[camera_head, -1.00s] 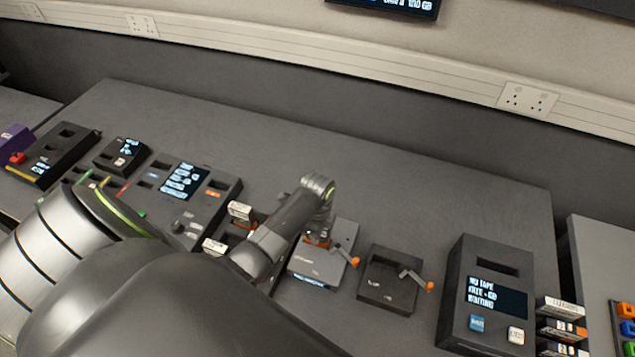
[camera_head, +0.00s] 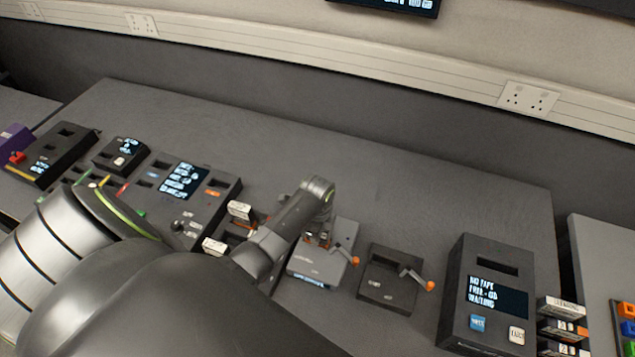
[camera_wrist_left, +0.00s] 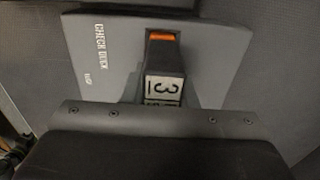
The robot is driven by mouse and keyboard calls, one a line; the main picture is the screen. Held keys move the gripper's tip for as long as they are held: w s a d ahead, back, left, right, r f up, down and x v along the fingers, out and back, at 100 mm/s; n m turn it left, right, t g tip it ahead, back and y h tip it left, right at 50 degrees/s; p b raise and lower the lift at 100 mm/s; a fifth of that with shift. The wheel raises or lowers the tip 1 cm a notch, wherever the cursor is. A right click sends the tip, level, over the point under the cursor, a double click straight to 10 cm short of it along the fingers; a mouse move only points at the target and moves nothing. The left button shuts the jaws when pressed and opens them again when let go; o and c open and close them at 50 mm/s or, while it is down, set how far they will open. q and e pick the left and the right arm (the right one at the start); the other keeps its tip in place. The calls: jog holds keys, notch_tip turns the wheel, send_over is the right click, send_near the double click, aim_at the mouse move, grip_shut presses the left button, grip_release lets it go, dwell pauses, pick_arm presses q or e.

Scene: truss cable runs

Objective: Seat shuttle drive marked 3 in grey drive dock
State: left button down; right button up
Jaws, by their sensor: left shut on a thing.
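The shuttle drive marked 3 (camera_wrist_left: 163,85) shows in the left wrist view as a dark block with an orange end and a white label. It lies over the grey drive dock (camera_wrist_left: 105,60), which is lettered "CHECK DOCK". In the head view the grey dock (camera_head: 308,268) sits on the bench with an orange-tipped lever at its right. My left gripper (camera_head: 316,240) is over the dock, shut on the drive. Its fingertips are mostly hidden by my arm and wrist. How deep the drive sits in the dock I cannot tell. My right gripper is not in view.
A dark dock (camera_head: 388,292) with an orange-tipped lever stands right of the grey dock. Further right is a tall dark unit (camera_head: 487,335) with a lit screen. Left is a dark rack (camera_head: 228,190) with upright labelled drives (camera_head: 240,211). The bench behind is clear.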

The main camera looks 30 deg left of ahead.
pick_arm(q)
jog(key=c, duration=0.8)
grip_release()
jog(key=shift+o, duration=0.2)
jog(key=shift+r, duration=0.15)
jog(key=shift+r+p, duration=0.4)
jog(key=shift+r, duration=3.25)
